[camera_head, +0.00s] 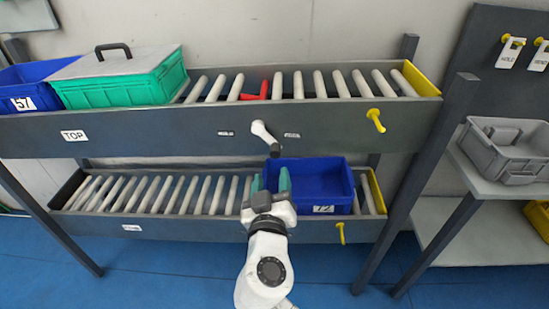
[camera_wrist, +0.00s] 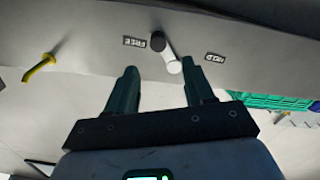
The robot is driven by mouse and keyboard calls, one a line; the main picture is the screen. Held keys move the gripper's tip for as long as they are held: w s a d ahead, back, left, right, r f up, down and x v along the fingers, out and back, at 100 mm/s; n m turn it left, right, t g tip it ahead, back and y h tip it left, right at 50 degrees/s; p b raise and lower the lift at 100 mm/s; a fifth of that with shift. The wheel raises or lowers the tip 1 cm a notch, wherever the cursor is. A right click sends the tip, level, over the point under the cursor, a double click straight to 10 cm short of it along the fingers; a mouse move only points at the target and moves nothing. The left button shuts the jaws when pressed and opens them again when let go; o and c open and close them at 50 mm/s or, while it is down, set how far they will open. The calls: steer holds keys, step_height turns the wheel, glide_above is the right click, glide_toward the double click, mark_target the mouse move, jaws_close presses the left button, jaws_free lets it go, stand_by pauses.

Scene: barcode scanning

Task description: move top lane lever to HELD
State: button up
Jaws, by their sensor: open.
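The top lane lever (camera_head: 262,132) is on the front rail of the upper lane, white with a dark knob end. In the head view it hangs down and leans right. In the wrist view, which is inverted, the lever (camera_wrist: 171,58) tilts with its dark end toward the FREE label (camera_wrist: 134,41). The HELD label (camera_wrist: 214,57) is on its other side, which is left in the head view (camera_head: 227,134). My gripper (camera_head: 270,182) is open and empty, just below the lever; its two green fingers (camera_wrist: 158,92) point toward the lever, apart from it.
The TOP rail (camera_head: 170,134) carries a green lidded crate (camera_head: 118,84), a blue crate marked 57 (camera_head: 25,90) and a red piece (camera_head: 256,92) on its rollers. A blue crate marked 72 (camera_head: 312,178) stands on the lower lane behind my gripper. A yellow hook-shaped handle (camera_head: 376,119) sticks out at right.

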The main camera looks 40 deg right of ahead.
mark_target(274, 154)
steer(key=p+x, duration=0.1)
steer(key=x, duration=0.9)
steer(key=shift+d, duration=0.2)
steer(key=shift+c, duration=0.4)
